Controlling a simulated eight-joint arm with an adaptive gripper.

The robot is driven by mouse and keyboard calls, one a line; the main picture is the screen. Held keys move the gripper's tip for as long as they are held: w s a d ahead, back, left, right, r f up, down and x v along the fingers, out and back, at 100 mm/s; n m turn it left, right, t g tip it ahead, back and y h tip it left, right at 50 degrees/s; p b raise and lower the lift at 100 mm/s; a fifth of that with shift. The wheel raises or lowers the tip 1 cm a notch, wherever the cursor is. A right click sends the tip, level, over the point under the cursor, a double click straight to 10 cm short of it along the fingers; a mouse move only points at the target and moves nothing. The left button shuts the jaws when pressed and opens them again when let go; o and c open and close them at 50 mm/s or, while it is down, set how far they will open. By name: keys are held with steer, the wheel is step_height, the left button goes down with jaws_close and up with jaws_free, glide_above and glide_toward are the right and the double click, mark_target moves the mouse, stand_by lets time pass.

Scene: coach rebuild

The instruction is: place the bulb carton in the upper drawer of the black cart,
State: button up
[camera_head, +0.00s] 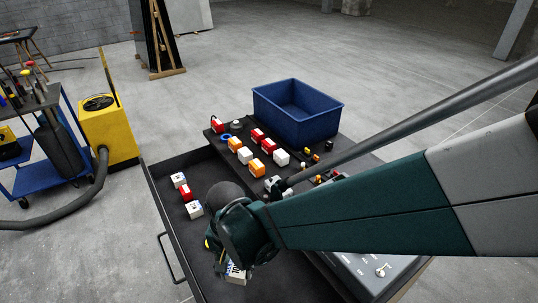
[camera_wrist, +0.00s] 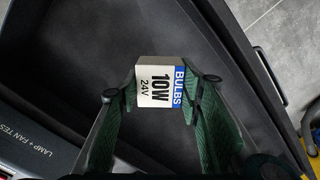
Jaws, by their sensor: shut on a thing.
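The bulb carton (camera_wrist: 158,86), white with a blue band and the print "BULBS 10W 24V", is between the fingers of my gripper (camera_wrist: 155,98) in the wrist view. Both fingers touch its sides. In the head view the carton (camera_head: 236,273) shows below my gripper (camera_head: 232,262), partly hidden by it. The open drawer (camera_head: 168,222) of the black cart lies under the gripper, and its dark floor (camera_wrist: 100,40) shows around the carton in the wrist view. I cannot tell whether the carton touches the floor.
Several small red and white cartons (camera_head: 186,192) lie in the drawer's far left part. The cart top (camera_head: 222,147) holds several cartons and a blue bin (camera_head: 298,108). A drawer handle (camera_head: 170,259) juts out at left. A yellow machine (camera_head: 108,128) stands beyond.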

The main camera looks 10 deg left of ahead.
steer(key=shift+f, duration=2.8)
steer(key=shift+f, duration=0.1)
steer(key=b, duration=0.2)
glide_above(242, 295)
steer(key=shift+f, duration=3)
steer(key=shift+f+b, duration=0.5)
steer(key=shift+f, duration=1.4)
steer(key=shift+f, duration=0.15)
steer(key=o, duration=0.9)
